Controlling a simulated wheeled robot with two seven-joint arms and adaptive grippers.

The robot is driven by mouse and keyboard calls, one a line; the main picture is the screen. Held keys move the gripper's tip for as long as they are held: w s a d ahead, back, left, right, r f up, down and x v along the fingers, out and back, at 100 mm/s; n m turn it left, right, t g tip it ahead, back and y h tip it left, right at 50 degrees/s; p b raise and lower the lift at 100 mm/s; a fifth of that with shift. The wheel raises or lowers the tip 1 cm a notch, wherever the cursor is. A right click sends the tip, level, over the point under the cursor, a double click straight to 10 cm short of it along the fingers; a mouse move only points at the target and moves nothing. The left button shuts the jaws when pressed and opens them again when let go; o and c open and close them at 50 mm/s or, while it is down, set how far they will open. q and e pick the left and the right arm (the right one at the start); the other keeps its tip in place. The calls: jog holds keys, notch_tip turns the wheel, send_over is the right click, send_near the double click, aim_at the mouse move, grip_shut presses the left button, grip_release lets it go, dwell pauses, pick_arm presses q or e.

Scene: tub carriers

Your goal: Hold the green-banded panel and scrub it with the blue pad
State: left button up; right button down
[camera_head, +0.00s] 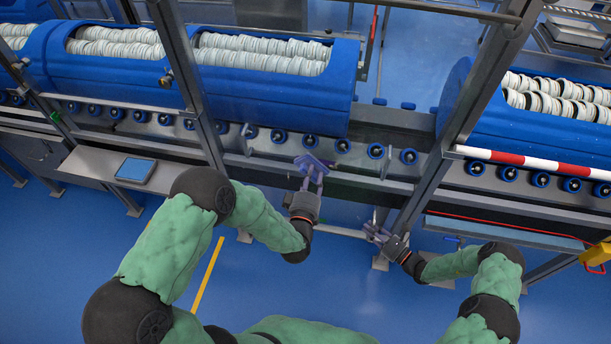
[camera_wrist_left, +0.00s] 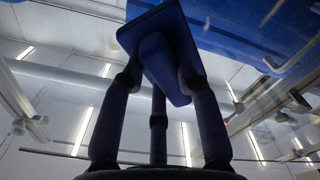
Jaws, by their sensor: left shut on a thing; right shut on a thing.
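My left gripper (camera_head: 312,178) is shut on the blue pad (camera_head: 308,162), which it holds up in front of the roller line. In the left wrist view the pad (camera_wrist_left: 160,55) shows dark, a flat plate with a thick grip between the fingers. My right gripper (camera_head: 375,234) is lower and further right, beside the metal post. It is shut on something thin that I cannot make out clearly. I cannot pick out a green-banded panel for certain in either view. The pad is apart from the right gripper.
Blue tubs (camera_head: 280,95) filled with pale discs stand on the roller line (camera_head: 343,146). Metal posts (camera_head: 440,150) rise near both grippers. A red and white bar (camera_head: 530,162) crosses at right. A shelf (camera_head: 90,165) bears a blue-faced tablet (camera_head: 135,170). Blue floor lies open below.

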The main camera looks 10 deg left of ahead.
pick_arm(q)
jog(key=shift+d, duration=4.15)
jog(key=s, duration=0.6)
jog(key=shift+s, duration=0.1)
jog(key=s, duration=0.3)
jog(key=shift+w, duration=0.1)
jog(key=w+a+f, duration=0.3)
jog(key=a+f, duration=0.1)
jog(key=a, duration=0.5)
jog(key=w+a+f, duration=0.4)
jog(key=a, duration=0.5)
jog(key=shift+a+f, duration=0.25)
